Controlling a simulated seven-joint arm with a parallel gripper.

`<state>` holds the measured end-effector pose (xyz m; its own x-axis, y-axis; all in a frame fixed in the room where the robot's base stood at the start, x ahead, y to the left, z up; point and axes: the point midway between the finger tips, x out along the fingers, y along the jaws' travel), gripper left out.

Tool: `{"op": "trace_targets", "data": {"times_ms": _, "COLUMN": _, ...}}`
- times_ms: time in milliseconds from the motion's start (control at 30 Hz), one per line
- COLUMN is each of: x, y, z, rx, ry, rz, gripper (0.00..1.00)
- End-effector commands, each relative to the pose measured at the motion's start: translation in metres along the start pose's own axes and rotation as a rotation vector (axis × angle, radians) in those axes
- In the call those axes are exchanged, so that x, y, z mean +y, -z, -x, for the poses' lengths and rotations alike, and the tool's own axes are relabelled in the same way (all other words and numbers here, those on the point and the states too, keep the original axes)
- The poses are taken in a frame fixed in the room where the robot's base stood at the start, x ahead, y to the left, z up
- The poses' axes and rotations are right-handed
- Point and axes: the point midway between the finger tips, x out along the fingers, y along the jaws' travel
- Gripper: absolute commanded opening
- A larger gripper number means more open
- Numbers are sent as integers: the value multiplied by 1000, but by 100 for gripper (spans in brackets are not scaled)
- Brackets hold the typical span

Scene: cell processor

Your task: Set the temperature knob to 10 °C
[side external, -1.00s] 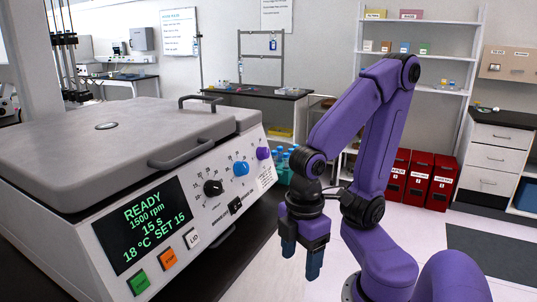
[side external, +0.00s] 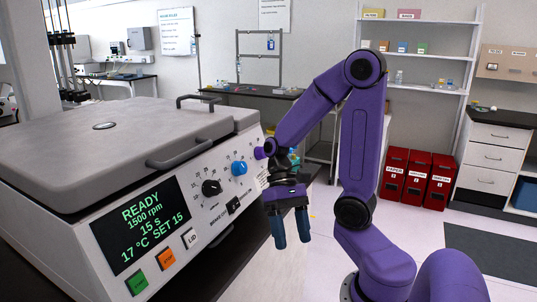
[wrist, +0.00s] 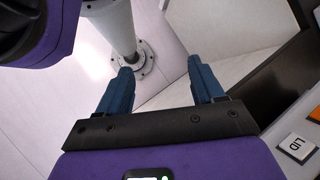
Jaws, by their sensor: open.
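The cell processor (side external: 100,160) stands at the left in the side external view. The green display (side external: 148,227) reads READY, 1500 rpm, 15 s, 17 °C, SET 15. My gripper (side external: 292,240) hangs fingers down, open and empty, in front of the panel's right part and touching no knob. In the wrist view its two blue fingers (wrist: 158,88) are spread with nothing between them.
Green START (side external: 138,282) and orange STOP (side external: 165,258) buttons and a white LID button (side external: 190,238) sit low on the panel; LID also shows in the wrist view (wrist: 297,147). A black lever (side external: 233,205) is below the knobs. Red bins (side external: 418,180) stand behind. The floor right of the bench is free.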

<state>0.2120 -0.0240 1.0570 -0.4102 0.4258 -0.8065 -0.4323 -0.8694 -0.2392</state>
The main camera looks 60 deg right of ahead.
Motion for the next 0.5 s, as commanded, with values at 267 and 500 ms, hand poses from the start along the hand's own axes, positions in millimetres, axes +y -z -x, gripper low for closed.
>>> {"op": "trace_targets", "data": {"times_ms": 267, "x": 4, "y": 16, "z": 21, "rx": -74, "ry": 310, "rz": -353, "gripper": 67}}
{"op": "trace_targets", "data": {"times_ms": 500, "x": 11, "y": 33, "z": 46, "rx": -118, "ry": 613, "rz": -617, "gripper": 67}}
